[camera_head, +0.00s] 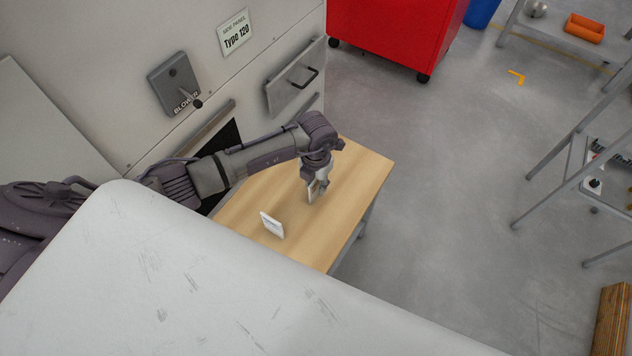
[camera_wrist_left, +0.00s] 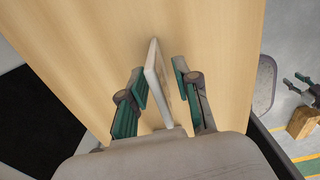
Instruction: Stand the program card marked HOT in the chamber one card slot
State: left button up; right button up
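Two pale cards are at the wooden table (camera_head: 345,215). One card (camera_head: 272,225) stands tilted near the table's middle, faint print on its face. My left gripper (camera_head: 319,186) is lowered over the other card (camera_head: 312,190), farther back. In the left wrist view that card (camera_wrist_left: 158,82) is on edge between the fingers (camera_wrist_left: 160,84). They look open, with narrow gaps beside the card. I cannot read HOT or any mark on either card. No card slot can be made out.
The grey cabinet wall behind the table has a BLOWER lever box (camera_head: 174,84), a "Type 120" sign (camera_head: 235,32) and a handled drawer front (camera_head: 293,78). A dark opening lies behind my left arm.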

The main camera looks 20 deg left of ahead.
pick_arm(q)
jog(key=shift+r, duration=0.1)
jog(key=shift+r, duration=0.25)
notch_tip(320, 180, up, 12)
jog(key=shift+f, duration=0.15)
jog(key=shift+s+f, duration=0.1)
dwell(0.5)
